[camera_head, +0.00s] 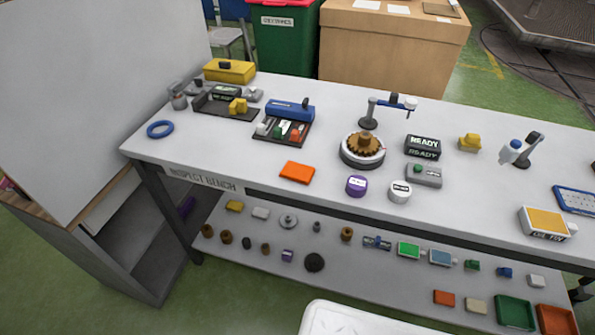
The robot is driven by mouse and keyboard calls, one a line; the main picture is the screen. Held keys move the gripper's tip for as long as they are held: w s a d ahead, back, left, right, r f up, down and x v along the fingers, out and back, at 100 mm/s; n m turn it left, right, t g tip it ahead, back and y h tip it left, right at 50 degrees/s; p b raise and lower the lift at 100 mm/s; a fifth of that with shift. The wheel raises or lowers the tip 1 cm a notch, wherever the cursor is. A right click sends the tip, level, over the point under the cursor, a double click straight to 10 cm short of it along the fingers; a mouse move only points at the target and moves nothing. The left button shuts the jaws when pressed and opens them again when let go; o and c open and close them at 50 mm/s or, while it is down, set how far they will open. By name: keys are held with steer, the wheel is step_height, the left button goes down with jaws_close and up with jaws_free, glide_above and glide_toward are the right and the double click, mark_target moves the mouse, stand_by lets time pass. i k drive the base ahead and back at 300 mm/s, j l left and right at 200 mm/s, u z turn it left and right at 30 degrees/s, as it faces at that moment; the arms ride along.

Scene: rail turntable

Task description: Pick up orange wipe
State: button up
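The orange wipe (297,172) is a flat orange rectangle lying on the white top of the inspection bench (240,155), near its front edge and left of the middle. Nothing covers it or touches it. A second flat orange piece (444,297) lies on the lower shelf at the right. My gripper is not in view.
A purple round container (356,186) and a white one (399,191) stand right of the wipe. A turntable with a brown gear (362,148) is behind them. An open blue case (289,112) lies behind the wipe. The bench top left of the wipe is clear.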

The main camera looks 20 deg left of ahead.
mark_target(296, 172)
steer(key=i+u, duration=0.1)
steer(key=u, duration=0.75)
steer(key=i+l+u, duration=0.1)
steer(key=u, duration=0.35)
steer(key=i+l+u, duration=0.1)
steer(key=u, duration=0.35)
